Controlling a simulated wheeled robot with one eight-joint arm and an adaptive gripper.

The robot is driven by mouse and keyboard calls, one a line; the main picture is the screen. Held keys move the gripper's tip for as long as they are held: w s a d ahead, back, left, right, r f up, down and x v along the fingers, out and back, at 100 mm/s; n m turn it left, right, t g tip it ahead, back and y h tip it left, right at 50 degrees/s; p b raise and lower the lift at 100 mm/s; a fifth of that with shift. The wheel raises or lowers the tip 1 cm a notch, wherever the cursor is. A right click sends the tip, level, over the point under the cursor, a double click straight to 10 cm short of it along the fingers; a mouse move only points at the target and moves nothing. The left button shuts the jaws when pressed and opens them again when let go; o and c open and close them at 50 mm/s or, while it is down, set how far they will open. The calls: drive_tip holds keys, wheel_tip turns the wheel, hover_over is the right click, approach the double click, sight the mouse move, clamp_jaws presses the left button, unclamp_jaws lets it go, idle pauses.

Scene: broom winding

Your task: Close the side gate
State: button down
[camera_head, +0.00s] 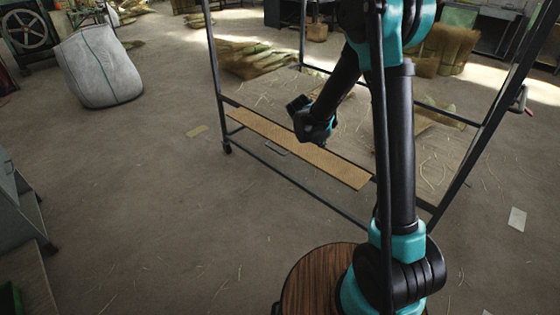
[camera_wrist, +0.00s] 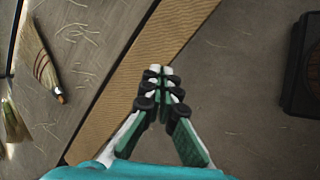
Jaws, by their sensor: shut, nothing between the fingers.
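A long tan, perforated-looking panel (camera_head: 255,125), apparently the side gate, runs along the near side of a dark metal frame cart (camera_head: 215,75). It looks lowered and lying roughly flat at the cart's low rail. In the wrist view the panel (camera_wrist: 125,95) crosses diagonally from top right to lower left, with a dark edge along its left side. My gripper (camera_head: 313,125) is over the panel's middle, and its fingers are hard to see in the head view. In the wrist view my gripper (camera_wrist: 163,72) is shut and empty, its tips over the panel; contact cannot be told.
A grey-white sack (camera_head: 100,68) stands at the upper left. Straw bundles (camera_head: 255,60) lie behind the panel, and a broom (camera_wrist: 40,58) shows at left in the wrist view. A red-handled part (camera_head: 520,100) sits on the cart's right side. The floor left of the cart is mostly clear.

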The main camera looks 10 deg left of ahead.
drive_tip(key=w+a+f+n+t+h, duration=0.2)
drive_tip(key=w+a+f+n, duration=0.55)
drive_tip(key=a+f, duration=0.4)
drive_tip(key=a+f+n+t+h, duration=0.1)
drive_tip(key=a+f+n+t, duration=0.2)
drive_tip(key=a+f+n, duration=0.55)
drive_tip(key=w+d+f+m, duration=0.1)
drive_tip(key=w+f+m, duration=0.2)
drive_tip(key=w+f, duration=0.4)
drive_tip(key=shift+w+d+r, duration=0.1)
drive_tip(key=shift+d+r, duration=0.15)
drive_tip(key=shift+r, duration=0.85)
drive_tip(key=shift+w+d+r, duration=0.1)
drive_tip(key=shift+d+r, duration=0.1)
drive_tip(key=shift+r, duration=0.85)
drive_tip(key=shift+r, duration=0.1)
